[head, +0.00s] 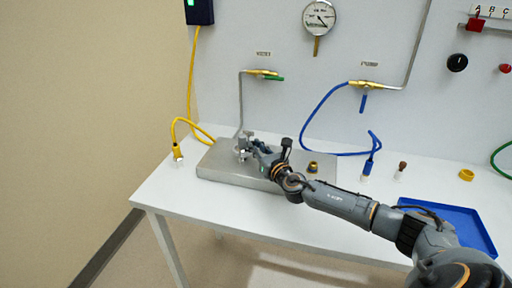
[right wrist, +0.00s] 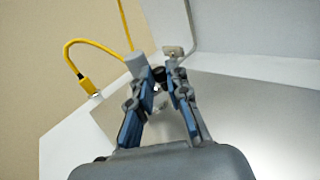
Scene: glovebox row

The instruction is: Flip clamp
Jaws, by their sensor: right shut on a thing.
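A metal clamp (head: 241,147) stands on the left part of a grey metal plate (head: 225,172) on the white table. My right gripper (head: 257,146) is at the right side of the clamp and is shut on part of it. In the right wrist view the fingers of my right gripper (right wrist: 160,80) come together at a small dark piece of the clamp. Grey upright parts of the clamp (right wrist: 136,62) show just beyond the fingertips. The fingers hide much of the clamp. My left gripper is not in view.
A yellow cable (head: 191,125) ends in a plug (head: 177,152) left of the plate. A small brass fitting (head: 312,167) is on the plate. Blue hose (head: 311,118), a blue tray (head: 470,230) and a yellow ring (head: 466,175) are to the right. A gauge (head: 319,17) hangs on the wall.

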